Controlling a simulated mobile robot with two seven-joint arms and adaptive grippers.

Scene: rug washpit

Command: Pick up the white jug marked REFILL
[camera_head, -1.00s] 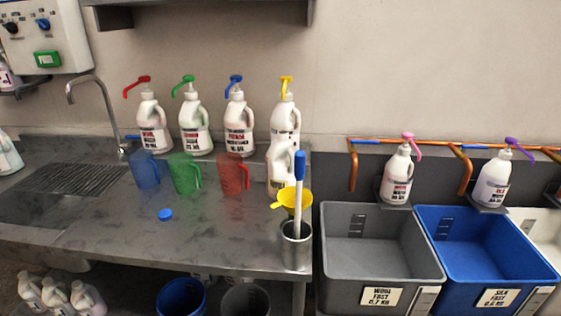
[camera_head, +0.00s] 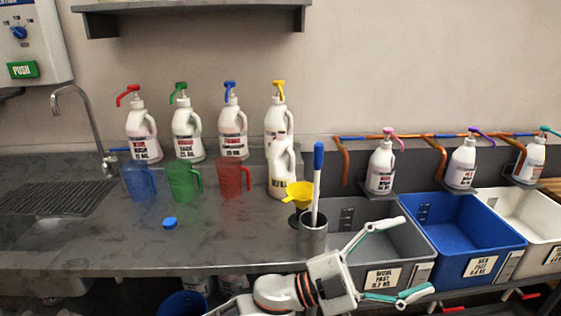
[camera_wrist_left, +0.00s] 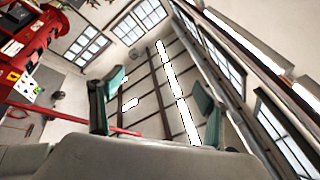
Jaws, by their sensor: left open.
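The white jug marked REFILL (camera_head: 281,176) stands upright on the steel counter, in front of the yellow-pump bottle (camera_head: 275,122). A yellow funnel (camera_head: 298,193) and a steel canister (camera_head: 313,238) holding a blue-handled rod (camera_head: 318,165) stand close on its right front, partly covering its lower right. My left gripper (camera_head: 415,257) is open and empty, in front of the grey bin, right of and nearer than the jug, fingers pointing right. My right gripper is not in view.
Blue (camera_head: 138,181), green (camera_head: 182,181) and red (camera_head: 233,178) measuring jugs stand left of the REFILL jug. A blue cap (camera_head: 170,223) lies on the clear front counter. A grey bin (camera_head: 347,212) and a blue bin (camera_head: 455,215) stand right. A shelf (camera_head: 195,20) hangs above.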

